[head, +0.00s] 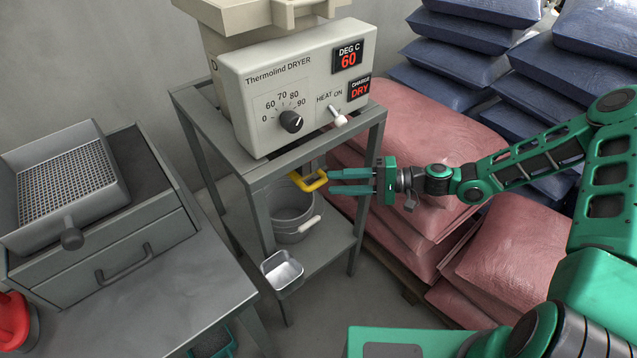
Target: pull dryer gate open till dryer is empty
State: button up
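The dryer (285,90) is a beige unit on a grey metal stand, with displays reading 60 DEG C and CHARGE DRY. A yellow U-shaped gate handle (312,186) sticks out under the stand's top. A grey metal bucket (292,222) stands below it on the lower shelf; its contents cannot be made out. My gripper (331,181) comes in from the right with two teal fingers apart, one above the other. Its tips are at the handle's right end; whether they touch it cannot be told. The inside of the dryer and the gate plate are hidden.
A small metal tin (282,271) hangs at the stand's front edge. A grey bench (150,300) with a mesh-bottomed tray (105,195) stands at left. Pink sacks (440,130) and blue sacks (450,70) are piled close behind my arm. A red object (12,320) sits lower left.

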aim_at(318, 184)
jog(key=shift+a+f, duration=0.2)
jog(key=shift+a, duration=1.3)
jog(key=shift+a+f, duration=0.2)
jog(key=shift+a, duration=1.3)
grip_shut()
